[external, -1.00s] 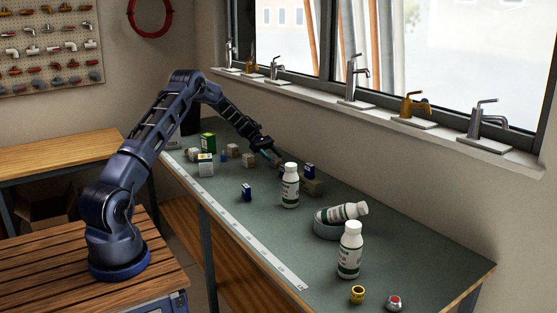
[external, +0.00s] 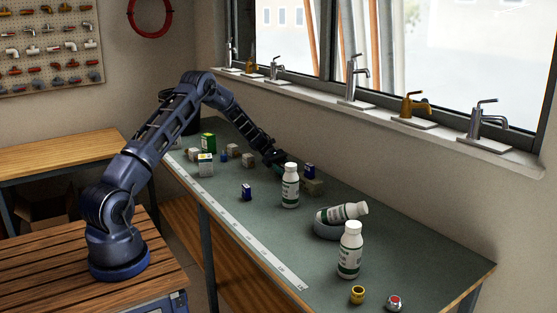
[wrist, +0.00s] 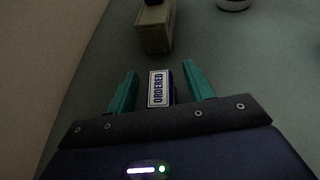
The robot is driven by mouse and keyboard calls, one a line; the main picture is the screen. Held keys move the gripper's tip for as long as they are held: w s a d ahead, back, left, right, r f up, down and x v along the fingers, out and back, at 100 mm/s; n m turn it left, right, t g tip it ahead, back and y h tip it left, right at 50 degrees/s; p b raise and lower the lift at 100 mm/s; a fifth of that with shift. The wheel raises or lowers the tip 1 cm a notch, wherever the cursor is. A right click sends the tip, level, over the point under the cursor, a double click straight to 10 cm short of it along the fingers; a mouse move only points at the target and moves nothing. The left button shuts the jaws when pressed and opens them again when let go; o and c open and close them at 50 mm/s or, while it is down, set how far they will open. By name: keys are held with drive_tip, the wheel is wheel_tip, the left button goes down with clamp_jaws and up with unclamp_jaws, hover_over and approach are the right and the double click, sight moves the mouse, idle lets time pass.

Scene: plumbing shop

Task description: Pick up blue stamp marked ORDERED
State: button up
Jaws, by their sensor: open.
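The blue stamp marked ORDERED (wrist: 160,88) shows in the wrist view, its white label with blue letters facing the camera. It lies between the two teal fingers of my gripper (wrist: 159,72), with a visible gap on each side. My gripper is open. In the external view my gripper (external: 279,159) is low over the bench, behind and left of a standing white bottle (external: 290,187).
Several small boxes stand left of my gripper, including a green one (external: 208,143). Another blue item (external: 246,192) stands nearer the bench's front.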

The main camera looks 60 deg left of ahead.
drive_tip(key=shift+d+f, duration=0.15)
drive_tip(key=shift+d, duration=0.15)
clamp_jaws()
